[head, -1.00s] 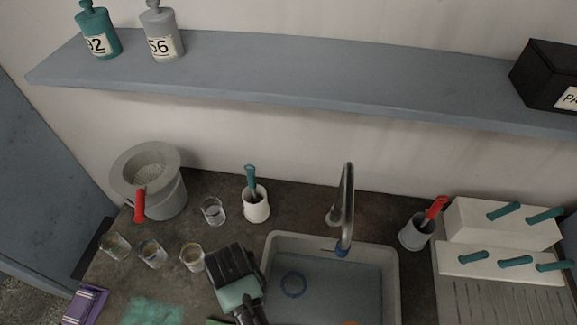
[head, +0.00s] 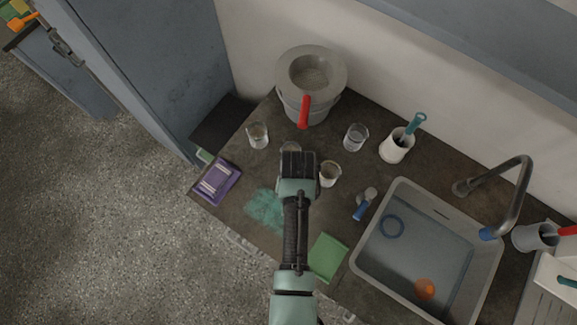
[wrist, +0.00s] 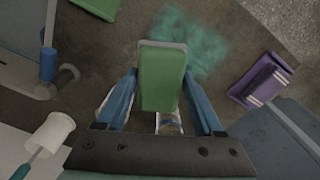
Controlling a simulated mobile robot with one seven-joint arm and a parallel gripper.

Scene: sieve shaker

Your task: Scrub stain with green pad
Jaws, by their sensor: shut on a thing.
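My gripper (wrist: 161,78) is shut on a green pad (wrist: 162,82) with a pale edge, held between the blue fingers in the wrist view. In the head view my gripper (head: 297,168) is over the counter by the glasses and hides the pad. The teal stain (head: 265,208) is a ragged patch on the dark counter, just left of and nearer than my gripper. In the wrist view the stain (wrist: 192,45) lies beyond the pad, to its upper right, partly covered by it. I cannot tell the pad's height above the counter.
Glasses (head: 329,174) stand close around my gripper. A purple packet (head: 216,182) lies left of the stain, and a flat green sheet (head: 327,257) lies right of it. A blue-handled tool (head: 362,208) and the sink (head: 378,275) are further right. A bucket with sieve (head: 305,82) stands behind.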

